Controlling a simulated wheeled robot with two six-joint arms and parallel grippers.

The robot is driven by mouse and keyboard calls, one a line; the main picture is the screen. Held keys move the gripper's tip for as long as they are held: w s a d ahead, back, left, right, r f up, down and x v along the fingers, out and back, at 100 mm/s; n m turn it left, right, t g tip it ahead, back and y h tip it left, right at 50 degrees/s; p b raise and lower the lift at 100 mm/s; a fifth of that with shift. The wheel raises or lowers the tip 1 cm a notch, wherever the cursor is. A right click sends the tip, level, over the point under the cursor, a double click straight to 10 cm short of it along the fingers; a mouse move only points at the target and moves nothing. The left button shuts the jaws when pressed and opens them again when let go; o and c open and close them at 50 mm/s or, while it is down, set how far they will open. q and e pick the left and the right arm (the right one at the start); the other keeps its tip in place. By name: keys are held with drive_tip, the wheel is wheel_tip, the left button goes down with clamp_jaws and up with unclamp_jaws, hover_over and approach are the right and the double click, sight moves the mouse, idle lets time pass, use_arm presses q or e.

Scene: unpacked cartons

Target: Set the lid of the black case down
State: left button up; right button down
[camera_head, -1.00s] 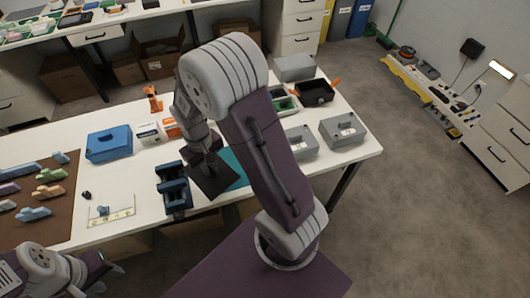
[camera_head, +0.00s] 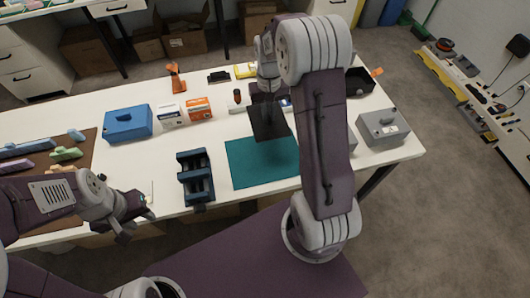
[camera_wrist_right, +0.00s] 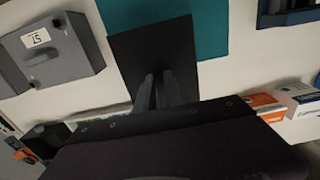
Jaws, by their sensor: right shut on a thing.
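My right gripper (camera_head: 266,95) is shut on the black lid (camera_head: 268,123), a thin flat dark plate. The lid is tilted and overlaps the far edge of the teal mat (camera_head: 245,172); its height above the table is hard to tell. In the right wrist view the fingers (camera_wrist_right: 160,92) grip the lid (camera_wrist_right: 150,45), with the teal mat (camera_wrist_right: 210,25) behind it. The open black case (camera_head: 357,82) stands at the back right, partly hidden by my right arm. My left gripper (camera_head: 130,218) is near the front left table edge, its jaws unclear.
A blue-black stand (camera_head: 195,180) is left of the mat. A blue box (camera_head: 127,122), a white carton (camera_head: 171,116) and an orange carton (camera_head: 199,108) are behind it. A grey case (camera_head: 383,128) stands at right. The front of the mat is clear.

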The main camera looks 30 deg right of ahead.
sight(265, 140)
drive_tip(key=s+a+f, duration=0.1)
drive_tip(key=s, duration=0.1)
drive_tip(key=s+a+f, duration=0.3)
drive_tip(key=s+a, duration=0.1)
drive_tip(key=shift+s+f+b, duration=0.3)
drive_tip(key=shift+f+b, duration=0.05)
drive_tip(key=shift+f, duration=0.05)
wheel_tip(265, 140, down, 4)
drive_tip(key=shift+d+r+b, duration=0.1)
drive_tip(key=shift+b, duration=0.25)
drive_tip(key=shift+f, duration=0.2)
drive_tip(key=c, duration=1.5)
unclamp_jaws()
drive_tip(key=shift+o, duration=0.2)
